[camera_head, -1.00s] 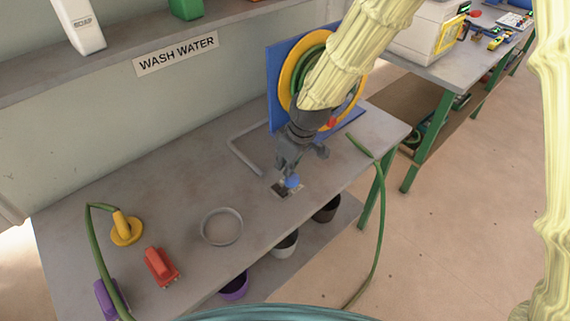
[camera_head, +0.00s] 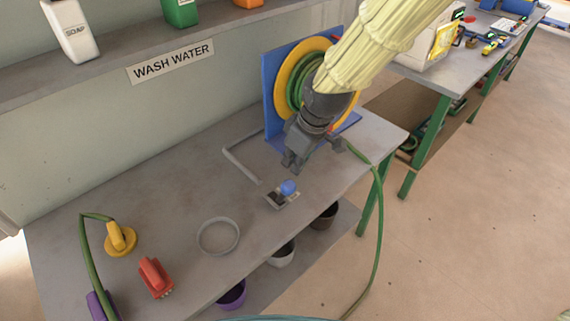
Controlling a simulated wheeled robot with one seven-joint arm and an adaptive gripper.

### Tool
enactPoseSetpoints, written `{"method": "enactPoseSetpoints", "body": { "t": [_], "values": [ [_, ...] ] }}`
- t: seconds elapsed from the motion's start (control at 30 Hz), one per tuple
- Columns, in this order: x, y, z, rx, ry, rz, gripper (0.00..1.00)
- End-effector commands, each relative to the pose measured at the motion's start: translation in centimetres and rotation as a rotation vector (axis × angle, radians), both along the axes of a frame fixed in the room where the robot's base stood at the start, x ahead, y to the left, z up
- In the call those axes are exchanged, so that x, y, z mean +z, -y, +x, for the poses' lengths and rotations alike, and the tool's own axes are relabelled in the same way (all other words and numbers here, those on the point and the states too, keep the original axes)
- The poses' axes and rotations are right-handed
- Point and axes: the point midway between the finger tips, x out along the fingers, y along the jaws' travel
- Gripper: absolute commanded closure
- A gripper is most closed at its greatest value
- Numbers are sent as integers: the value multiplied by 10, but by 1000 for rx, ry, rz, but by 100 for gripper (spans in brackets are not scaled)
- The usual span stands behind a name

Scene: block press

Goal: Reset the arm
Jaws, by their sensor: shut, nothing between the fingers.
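My gripper (camera_head: 292,163) is at the end of my yellow-sleeved arm, which reaches in from the upper right. It is shut and empty, just above the grey table (camera_head: 150,200) and in front of the hose reel (camera_head: 290,75). A small flat device with a blue knob (camera_head: 288,187) lies on the table below and slightly left of the fingers. The gripper is apart from the knob.
A green hose (camera_head: 379,220) hangs over the right edge. Several pots sit on the lower shelf. A second table (camera_head: 450,75) stands at the right.

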Motion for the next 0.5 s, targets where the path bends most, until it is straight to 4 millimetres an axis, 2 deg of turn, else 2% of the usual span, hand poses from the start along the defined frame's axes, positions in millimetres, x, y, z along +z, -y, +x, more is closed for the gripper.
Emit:
{"method": "enactPoseSetpoints", "body": {
  "t": [0.5],
  "values": [
    [4, 4, -4, 1, 1, 1, 100]
  ]
}}
